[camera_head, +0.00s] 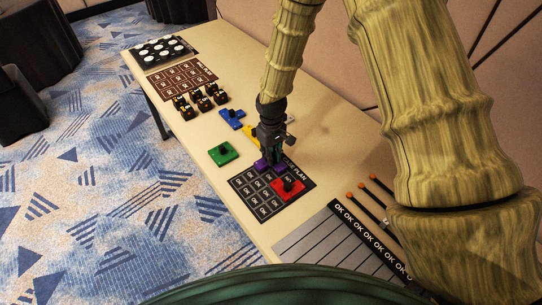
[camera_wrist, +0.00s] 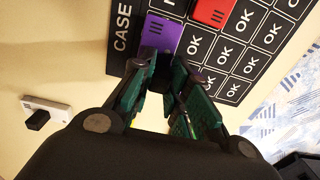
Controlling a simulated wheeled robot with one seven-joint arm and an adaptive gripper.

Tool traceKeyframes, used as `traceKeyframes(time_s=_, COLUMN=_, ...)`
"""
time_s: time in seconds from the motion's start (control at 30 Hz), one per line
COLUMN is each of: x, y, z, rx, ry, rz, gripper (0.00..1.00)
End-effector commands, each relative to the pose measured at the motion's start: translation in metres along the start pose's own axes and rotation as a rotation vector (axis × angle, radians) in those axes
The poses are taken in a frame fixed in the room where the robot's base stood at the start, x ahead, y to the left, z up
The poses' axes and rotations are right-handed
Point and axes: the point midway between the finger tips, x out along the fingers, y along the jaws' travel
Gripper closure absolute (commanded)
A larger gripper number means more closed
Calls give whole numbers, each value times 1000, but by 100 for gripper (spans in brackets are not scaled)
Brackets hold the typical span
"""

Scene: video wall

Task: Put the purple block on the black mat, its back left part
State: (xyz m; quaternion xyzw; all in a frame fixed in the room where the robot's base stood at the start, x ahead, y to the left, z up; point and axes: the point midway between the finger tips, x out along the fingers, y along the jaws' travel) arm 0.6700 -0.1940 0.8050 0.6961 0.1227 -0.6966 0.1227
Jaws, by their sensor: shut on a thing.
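The purple block (camera_head: 261,165) is under my gripper (camera_head: 270,158), at the back left part of the black mat (camera_head: 243,182). In the wrist view the purple block (camera_wrist: 162,34) lies over the mat's printed cells beside the "CASE" heading, and the fingers (camera_wrist: 163,62) are closed at its near end. My gripper is shut on it; the fingers hide the grip itself. Whether the block rests on the mat or hovers just above it, I cannot tell. A red block (camera_head: 288,188) with a black knob sits on the mat to the right; it also shows in the wrist view (camera_wrist: 214,11).
A green block (camera_head: 222,153) lies left of the mat, with a blue block (camera_head: 231,117) and a yellow block (camera_head: 249,130) behind. Black pieces (camera_head: 201,103) and a brown mat (camera_head: 181,76) are farther back. Orange-tipped sticks (camera_head: 371,205) and a grey striped board (camera_head: 318,246) are at front right.

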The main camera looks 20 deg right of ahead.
Motion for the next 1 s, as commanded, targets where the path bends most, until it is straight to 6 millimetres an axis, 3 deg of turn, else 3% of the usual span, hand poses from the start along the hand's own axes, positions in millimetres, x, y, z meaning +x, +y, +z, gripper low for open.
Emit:
traceKeyframes(time_s=0.13, x=11, y=0, z=0, rx=0, ry=0, rz=0, gripper=100)
traceKeyframes(time_s=0.53, x=15, y=0, z=0, rx=0, ry=0, rz=0, gripper=100)
traceKeyframes(time_s=0.57, x=14, y=0, z=0, rx=0, ry=1, rz=0, gripper=77)
traceKeyframes(time_s=0.67, x=14, y=0, z=0, rx=0, ry=1, rz=0, gripper=61)
traceKeyframes(time_s=1.0, x=12, y=0, z=0, rx=0, ry=1, rz=0, gripper=61)
